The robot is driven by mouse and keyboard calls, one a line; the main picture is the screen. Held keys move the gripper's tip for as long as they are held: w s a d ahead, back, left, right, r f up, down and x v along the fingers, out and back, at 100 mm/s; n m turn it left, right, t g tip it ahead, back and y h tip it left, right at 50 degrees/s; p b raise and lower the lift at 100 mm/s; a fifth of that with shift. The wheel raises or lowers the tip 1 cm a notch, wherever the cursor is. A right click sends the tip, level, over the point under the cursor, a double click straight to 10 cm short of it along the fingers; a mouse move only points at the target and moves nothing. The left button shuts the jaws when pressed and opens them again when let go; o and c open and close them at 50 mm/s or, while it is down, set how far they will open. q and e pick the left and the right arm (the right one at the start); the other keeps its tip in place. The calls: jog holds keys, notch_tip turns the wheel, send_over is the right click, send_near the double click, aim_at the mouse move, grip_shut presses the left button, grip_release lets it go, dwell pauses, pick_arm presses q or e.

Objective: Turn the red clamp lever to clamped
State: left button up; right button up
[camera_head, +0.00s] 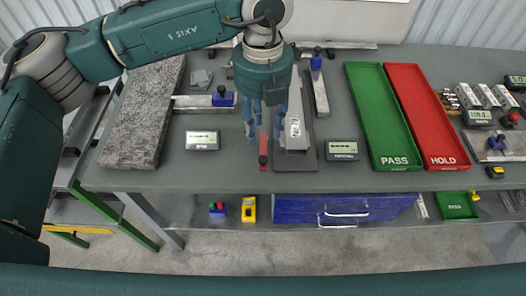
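The red clamp lever (263,150) shows as a short narrow red bar with a dark red end near the table's front edge. It lies just left of a grey metal fixture (295,135) on a dark base. My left gripper (265,134) hangs from above over the lever's far end, with its blue fingers pointing down and spread apart. The lever shows between and in front of the fingertips. I cannot tell whether a finger touches it. The lever's far end is hidden by the gripper. My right gripper is not in view.
A granite slab (135,130) and a small display (202,140) stand to the left. Another display (342,150), the green PASS tray (375,110) and the red HOLD tray (428,115) lie to the right. A blue-knobbed gauge stand (318,85) rises behind the fixture.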

aim_at(264, 158)
pick_arm(q)
notch_tip(264, 158, down, 9)
jog(key=p, duration=0.3)
jog(key=shift+f+p, duration=0.15)
jog(key=shift+p, duration=0.25)
jog(key=shift+f, duration=0.6)
jog(key=shift+d, duration=0.1)
grip_shut()
